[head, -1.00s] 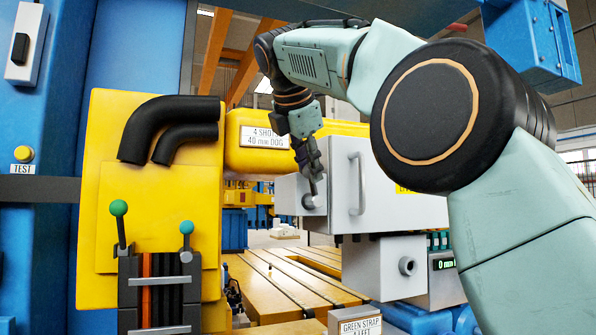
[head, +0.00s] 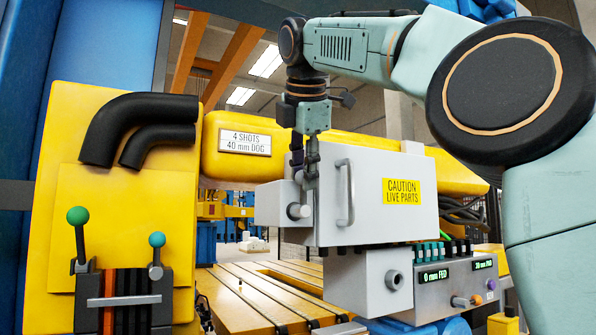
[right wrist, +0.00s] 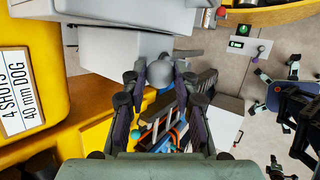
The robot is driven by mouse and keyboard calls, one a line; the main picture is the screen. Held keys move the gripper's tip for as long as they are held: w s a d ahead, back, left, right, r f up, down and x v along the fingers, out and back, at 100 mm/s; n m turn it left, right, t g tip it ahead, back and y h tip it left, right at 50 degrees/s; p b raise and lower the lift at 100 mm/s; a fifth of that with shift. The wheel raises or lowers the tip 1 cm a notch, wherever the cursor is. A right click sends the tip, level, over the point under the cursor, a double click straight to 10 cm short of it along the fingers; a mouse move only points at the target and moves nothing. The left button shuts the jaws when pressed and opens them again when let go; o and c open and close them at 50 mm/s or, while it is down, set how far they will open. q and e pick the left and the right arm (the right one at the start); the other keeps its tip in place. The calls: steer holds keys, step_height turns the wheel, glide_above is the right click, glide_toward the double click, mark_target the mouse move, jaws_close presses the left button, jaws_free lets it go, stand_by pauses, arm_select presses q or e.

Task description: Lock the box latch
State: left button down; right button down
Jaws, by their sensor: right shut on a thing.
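The grey box (head: 376,212) has a yellow caution label and an upright bar handle (head: 346,192) on its front. A round grey latch knob (head: 298,211) sticks out at the box's left end. My right gripper (head: 305,185) points down at that end, just above the knob in the head view. In the right wrist view its fingers stand either side of a rounded grey piece (right wrist: 160,74), which looks like the latch. It is shut on that piece; the exact contact is hard to see. My left gripper is out of view.
A yellow panel (head: 125,215) with black hoses and two levers (head: 78,216) stands at the left. A yellow beam (head: 235,165) runs behind the box. A small control unit (head: 455,280) sits below right. A slotted yellow table (head: 240,305) lies underneath.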

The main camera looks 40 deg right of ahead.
steer(key=shift+r, duration=0.1)
stand_by(0.3)
steer(key=c, duration=1.4)
jaws_free()
steer(key=o, duration=0.4)
steer(key=shift+d, duration=0.15)
steer(key=shift+s+a, duration=0.1)
steer(key=shift+a, duration=0.1)
steer(key=shift+v, duration=3.5)
steer(key=shift+s+r, duration=0.15)
steer(key=shift+s, duration=0.05)
